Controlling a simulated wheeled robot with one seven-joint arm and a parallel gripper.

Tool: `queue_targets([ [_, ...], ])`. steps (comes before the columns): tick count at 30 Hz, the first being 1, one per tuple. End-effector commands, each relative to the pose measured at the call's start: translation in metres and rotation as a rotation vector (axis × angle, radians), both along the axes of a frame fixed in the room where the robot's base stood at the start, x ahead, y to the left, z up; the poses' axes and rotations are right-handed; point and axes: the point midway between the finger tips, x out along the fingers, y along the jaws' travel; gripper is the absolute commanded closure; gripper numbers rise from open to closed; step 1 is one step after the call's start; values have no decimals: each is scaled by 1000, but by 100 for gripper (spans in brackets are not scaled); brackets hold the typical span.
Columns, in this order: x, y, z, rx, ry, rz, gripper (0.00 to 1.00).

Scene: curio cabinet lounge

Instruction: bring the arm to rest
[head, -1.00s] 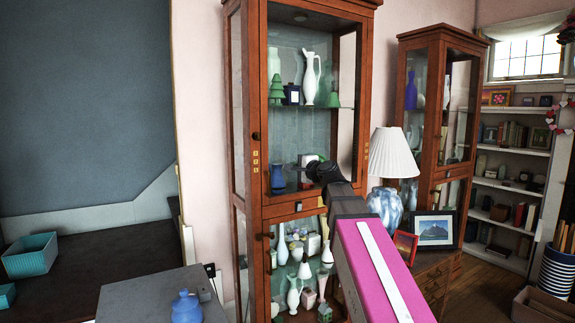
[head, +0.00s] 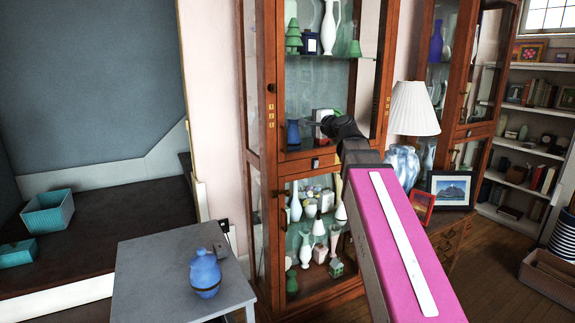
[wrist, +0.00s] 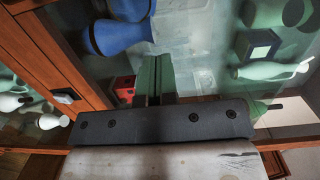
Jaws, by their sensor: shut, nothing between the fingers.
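My arm reaches forward from the lower right of the head view, with a pink link nearest the camera. My gripper (head: 328,123) is at the arm's far end, shut and empty, in front of the upper part of the wooden glass cabinet (head: 269,60). In the wrist view, the gripper's dark body fills the lower middle, and glass and shelf objects lie beyond it. I cannot tell whether the gripper touches the glass or how far it is from it.
A blue lidded jar (head: 205,273) stands on a grey side table (head: 150,278) at lower left. A white lamp (head: 414,110) and a framed picture (head: 451,189) stand right of my arm. Teal boxes sit on a dark surface at left. Bare floor shows at right.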

Motion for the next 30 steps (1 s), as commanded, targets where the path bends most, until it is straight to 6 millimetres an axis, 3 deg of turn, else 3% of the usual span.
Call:
queue_targets([
  [10,0,0,-32,-82,28,9,100],
  [17,0,-1,-73,-184,68,26,100],
  [23,-5,-4,-130,-329,126,58,100],
  [30,-22,-13,-224,-563,230,132,100],
])
